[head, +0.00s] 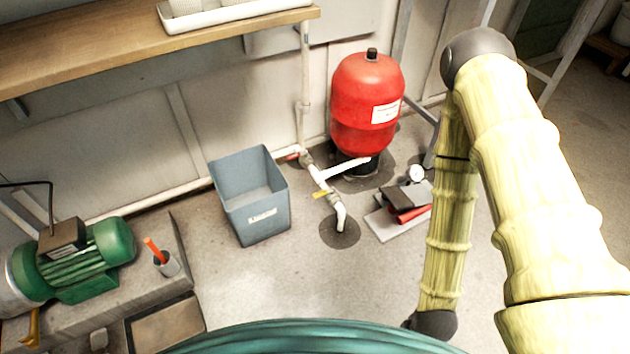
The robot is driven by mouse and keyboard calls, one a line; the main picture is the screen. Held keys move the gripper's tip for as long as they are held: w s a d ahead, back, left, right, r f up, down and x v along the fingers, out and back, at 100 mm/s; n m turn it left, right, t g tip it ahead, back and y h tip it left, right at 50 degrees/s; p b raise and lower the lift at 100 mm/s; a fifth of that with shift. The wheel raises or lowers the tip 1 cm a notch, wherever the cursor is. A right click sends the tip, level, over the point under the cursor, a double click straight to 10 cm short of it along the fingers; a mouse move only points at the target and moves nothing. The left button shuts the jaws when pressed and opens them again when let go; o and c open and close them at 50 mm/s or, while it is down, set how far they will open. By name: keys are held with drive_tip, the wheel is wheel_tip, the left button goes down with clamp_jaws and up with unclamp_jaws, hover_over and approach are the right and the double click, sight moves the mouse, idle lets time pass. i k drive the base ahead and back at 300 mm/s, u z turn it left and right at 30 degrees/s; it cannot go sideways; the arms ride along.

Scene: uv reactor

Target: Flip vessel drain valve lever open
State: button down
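The red vessel (367,105) stands upright against the back wall, with a black cap on top and a white label. White pipework (345,169) runs from its foot to a valve fitting and down to a drain in the floor. A small yellow lever (321,194) sits on this pipe, just above the bent outlet (340,217). A small red part (292,156) shows on the pipe near the wall. Whether the yellow lever is open or shut is too small to tell. My arm hangs at the right, apart from the valve, and its gripper is not visible.
A grey-blue bin (250,196) stands left of the valve. A green motor (85,262) is lower left. A wooden shelf (120,48) overhangs upper left. Floor in front is clear.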

sight(325, 192)
drive_tip(key=u, duration=0.05)
drive_tip(key=k, duration=0.5)
drive_tip(key=z, duration=1.3)
drive_tip(key=i, duration=0.75)
drive_tip(key=u, duration=2.15)
